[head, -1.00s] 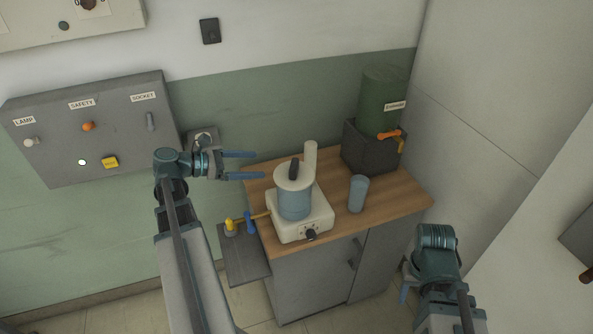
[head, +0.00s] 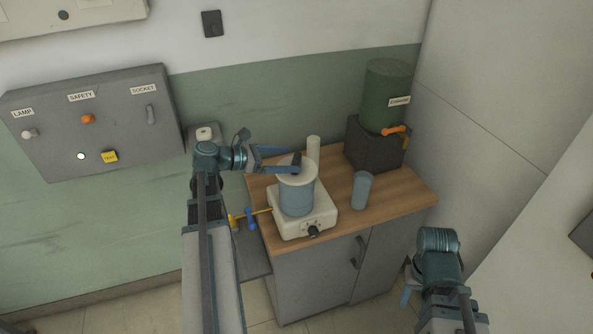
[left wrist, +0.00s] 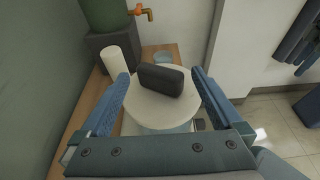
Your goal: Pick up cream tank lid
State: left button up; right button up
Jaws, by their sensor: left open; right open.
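The cream tank lid (head: 290,175) sits on the blue tank (head: 297,198) of a cream appliance (head: 305,222) on the cabinet top. Its dark handle (head: 296,164) stands up from it. In the left wrist view the lid (left wrist: 150,108) and its black handle (left wrist: 162,79) lie between my fingers. My left gripper (head: 299,162) is open, with its blue fingers at either side of the handle. The left wrist view shows the gripper (left wrist: 162,80) open and empty, a finger on each side. My right gripper (head: 406,293) is low at the right, apart from the cabinet, and mostly hidden by its wrist.
A cream cylinder (head: 313,150) stands behind the tank. A blue cup (head: 362,190) stands to its right. A green barrel (head: 386,95) with an orange tap is on a dark block at the back. A grey control panel (head: 90,130) is on the wall.

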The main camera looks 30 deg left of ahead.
aim_at(297, 158)
pick_arm(q)
jog(key=b+x, duration=0.1)
jog(key=x, duration=0.3)
jog(key=shift+a+f, duration=0.1)
jog(key=shift+f, duration=0.05)
jog(key=shift+c, duration=0.3)
jog(key=c, duration=1)
